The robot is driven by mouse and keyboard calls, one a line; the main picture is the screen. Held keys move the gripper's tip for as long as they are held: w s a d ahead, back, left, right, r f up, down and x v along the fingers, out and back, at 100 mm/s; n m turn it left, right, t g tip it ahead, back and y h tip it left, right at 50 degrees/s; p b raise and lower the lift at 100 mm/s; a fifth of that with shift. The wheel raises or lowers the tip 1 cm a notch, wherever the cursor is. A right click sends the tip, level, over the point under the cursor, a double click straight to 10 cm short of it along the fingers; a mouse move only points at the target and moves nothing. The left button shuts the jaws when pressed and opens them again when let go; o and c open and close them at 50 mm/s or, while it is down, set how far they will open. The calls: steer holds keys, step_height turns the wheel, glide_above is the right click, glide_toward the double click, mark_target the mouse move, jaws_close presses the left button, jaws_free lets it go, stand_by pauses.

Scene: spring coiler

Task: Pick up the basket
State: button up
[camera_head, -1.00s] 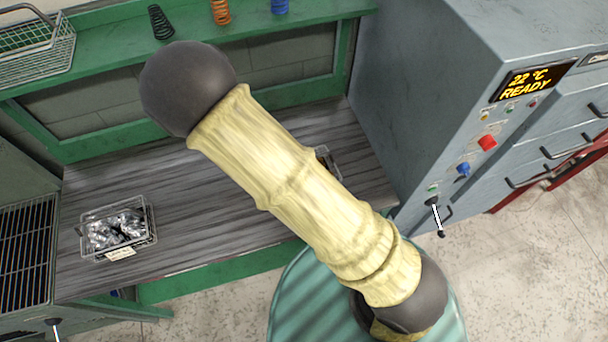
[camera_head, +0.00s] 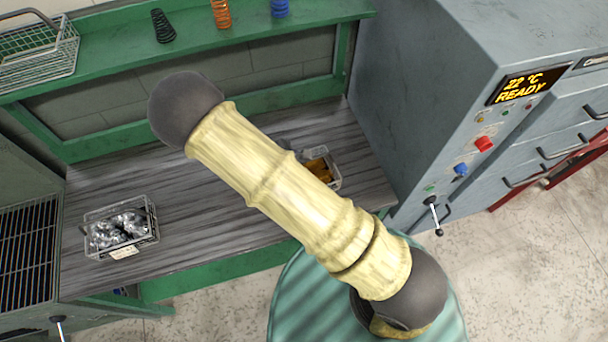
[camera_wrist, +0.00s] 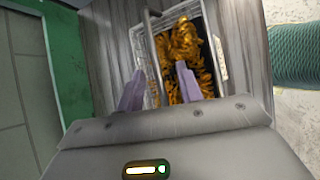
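A wire basket (camera_head: 336,184) with orange-gold pieces in it stands on the grey wooden bench, partly hidden behind my arm in the head view. In the wrist view the same basket (camera_wrist: 223,62) lies ahead, and its thin handle (camera_wrist: 152,45) runs across it. My gripper (camera_wrist: 160,85) is open, with one finger on each side of the handle's line. Whether the fingers touch the handle or basket I cannot tell. My gripper is hidden behind my arm in the head view. Another basket (camera_head: 148,238), with silver pieces and a label, stands at the bench's left.
An empty wire basket (camera_head: 42,68) sits on the green shelf, with black (camera_head: 163,26), orange (camera_head: 221,13) and blue (camera_head: 280,8) springs. A grey cabinet reading "22 °C READY" (camera_head: 522,86) stands on the right. The middle of the bench is clear.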

steer(key=shift+p+x, duration=0.35)
steer(key=shift+x, duration=1.4)
steer(key=shift+w+r, duration=0.1)
steer(key=shift+w, duration=0.1)
jaws_close()
